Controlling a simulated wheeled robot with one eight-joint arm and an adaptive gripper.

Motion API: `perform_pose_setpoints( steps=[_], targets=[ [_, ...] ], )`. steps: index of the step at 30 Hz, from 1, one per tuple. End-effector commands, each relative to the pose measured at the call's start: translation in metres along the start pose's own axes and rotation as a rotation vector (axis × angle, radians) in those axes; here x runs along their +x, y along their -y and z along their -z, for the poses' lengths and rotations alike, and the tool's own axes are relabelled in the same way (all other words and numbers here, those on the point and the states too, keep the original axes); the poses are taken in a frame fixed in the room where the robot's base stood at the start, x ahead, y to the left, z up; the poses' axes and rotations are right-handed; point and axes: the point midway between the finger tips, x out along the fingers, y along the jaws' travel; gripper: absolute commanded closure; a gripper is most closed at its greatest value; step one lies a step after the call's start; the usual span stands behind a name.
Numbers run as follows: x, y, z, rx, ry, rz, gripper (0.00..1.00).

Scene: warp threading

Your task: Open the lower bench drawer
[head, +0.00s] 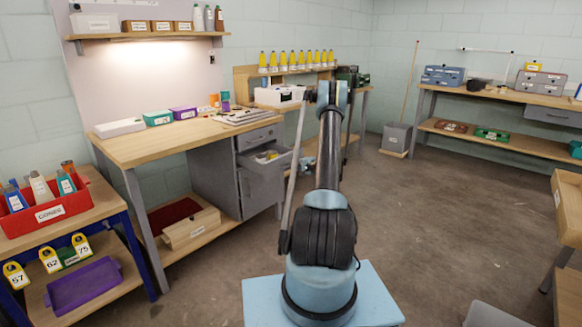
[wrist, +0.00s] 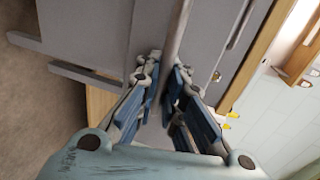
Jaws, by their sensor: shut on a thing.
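The wooden bench (head: 165,142) stands at left of centre in the head view, with a grey drawer cabinet under its top. The upper drawer (head: 258,138) is shut. The lower drawer (head: 264,183) stands pulled out, and a few small things show inside it. In the wrist view, my gripper (wrist: 168,78) has its blue fingers closed on either side of a grey bar handle (wrist: 179,30) in front of a grey panel.
A red bin (head: 45,212) and purple tray (head: 84,286) sit on a side rack at left. Trays and a small loom lie on the bench top. A grey bin (head: 397,138) stands at the back wall.

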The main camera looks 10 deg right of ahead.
Motion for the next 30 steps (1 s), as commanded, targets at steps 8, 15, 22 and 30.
perform_pose_setpoints(
  steps=[8, 15, 22, 30],
  targets=[
    [-0.009, -0.003, 0.002, 0.001, 0.007, -0.001, 1.00],
    [-0.014, -0.004, 0.007, 0.003, 0.001, -0.001, 1.00],
    [-0.017, -0.004, 0.011, 0.004, -0.006, -0.001, 0.82],
    [-0.022, -0.004, 0.014, 0.004, -0.010, 0.000, 0.82]
  ],
)
